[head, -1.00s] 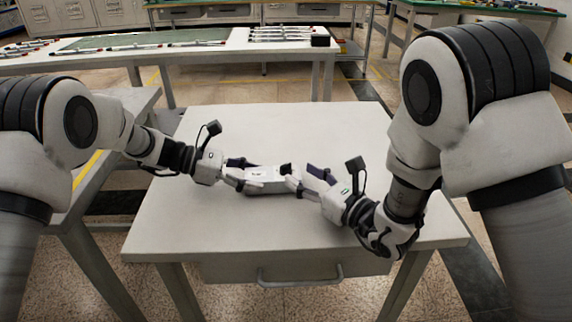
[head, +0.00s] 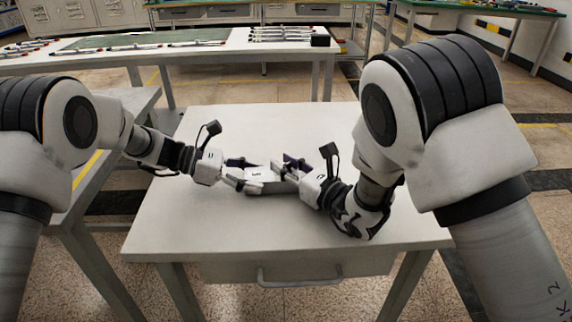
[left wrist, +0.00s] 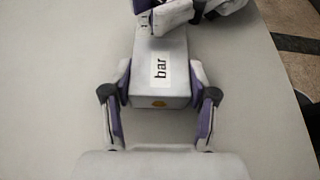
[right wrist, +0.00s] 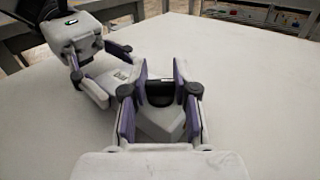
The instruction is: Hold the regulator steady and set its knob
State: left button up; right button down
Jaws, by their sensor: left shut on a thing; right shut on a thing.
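The regulator (head: 256,174) is a pale box with a "bar" label, at the middle of the white table. The label reads clearly on its body (left wrist: 172,88) in the left wrist view. My left gripper (head: 244,176) comes from the left and is shut on the body, one finger on each side. The black knob (right wrist: 160,92) sits at the regulator's right end. My right gripper (right wrist: 160,84) is shut on it, with a finger at each side. In the head view the right gripper's fingers (head: 287,171) mostly hide the knob.
The table top (head: 200,222) is bare around the regulator. A drawer with a handle (head: 300,275) is below its front edge. A long bench (head: 225,58) with thin rods stands behind, across an open floor gap.

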jog(key=n+g+y, duration=0.3)
jog(key=g, duration=0.1)
jog(key=shift+n+g+y, duration=1)
jog(key=shift+n+g, duration=0.3)
jog(key=shift+g, duration=0.2)
jog(key=c, duration=0.9)
grip_release()
jog(key=shift+o, duration=0.2)
